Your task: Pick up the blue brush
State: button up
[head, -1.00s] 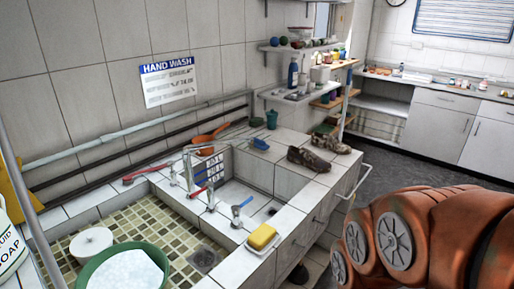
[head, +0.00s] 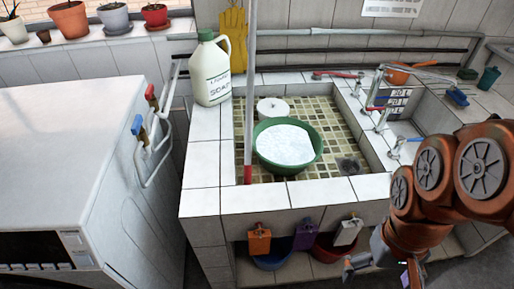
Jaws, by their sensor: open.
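The blue brush (head: 457,97) lies on the tiled counter at the right of the head view, beyond the small sink basin. It is small in the picture, and its bristles cannot be made out. My gripper (head: 381,272) is at the bottom right, low in front of the tiled sink. It is open, holds nothing, and is well apart from the brush. The orange arm covers part of the sink's right side.
A green bowl (head: 266,152) of white foam sits in the tiled basin, with a soap jug (head: 211,70) at its left. A red-and-white pole (head: 249,120) stands in front. Buckets (head: 273,258) stand below. A white machine (head: 80,170) fills the left.

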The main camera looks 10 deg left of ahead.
aim_at(457, 98)
jog(key=u, duration=3.5)
jog(key=k, duration=2.55)
jog(key=z, duration=2.25)
jog(key=i, duration=0.25)
jog(key=u, duration=0.1)
